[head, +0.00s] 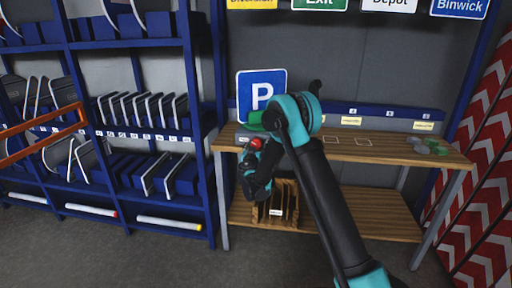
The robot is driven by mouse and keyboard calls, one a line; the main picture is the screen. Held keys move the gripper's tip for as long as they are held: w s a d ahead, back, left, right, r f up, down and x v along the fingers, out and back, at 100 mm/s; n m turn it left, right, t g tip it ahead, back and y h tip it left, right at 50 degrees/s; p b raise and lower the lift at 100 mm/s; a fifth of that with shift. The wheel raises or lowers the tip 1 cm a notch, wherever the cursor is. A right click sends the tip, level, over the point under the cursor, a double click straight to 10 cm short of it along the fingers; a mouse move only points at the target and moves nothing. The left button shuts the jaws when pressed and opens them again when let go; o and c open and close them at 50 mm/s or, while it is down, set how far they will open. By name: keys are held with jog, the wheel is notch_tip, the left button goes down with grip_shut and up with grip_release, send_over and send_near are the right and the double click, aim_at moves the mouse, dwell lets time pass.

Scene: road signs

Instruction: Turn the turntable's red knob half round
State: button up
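The red knob (256,144) shows near the front left of the wooden bench, just left of my arm. The turntable itself is mostly hidden behind my arm, and I cannot make out its outline. A blue sign with a white P (262,90) stands upright above that spot, its lower right covered by my arm. A green piece (253,120) lies below the sign, partly hidden. My gripper (250,182) is in front of the bench edge, just below the knob. It looks dark and small, and its fingers are not clear. I see no contact with the knob.
The wooden bench (385,152) is mostly clear to the right, with grey and green pieces (430,147) at its far right. A wooden slotted rack (291,212) stands on the lower shelf. Blue shelving (187,70) stands left; red-white chevron boards (490,150) stand right.

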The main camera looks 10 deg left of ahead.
jog(key=c, duration=1)
jog(key=shift+o, duration=0.2)
jog(key=n, duration=0.4)
jog(key=shift+n, duration=0.4)
jog(key=n, duration=0.4)
jog(key=shift+n, duration=0.3)
jog(key=n, duration=0.3)
jog(key=shift+r+n, duration=0.1)
jog(key=shift+n, duration=0.2)
jog(key=n, duration=0.9)
jog(key=shift+n, duration=0.3)
jog(key=shift+s, duration=0.1)
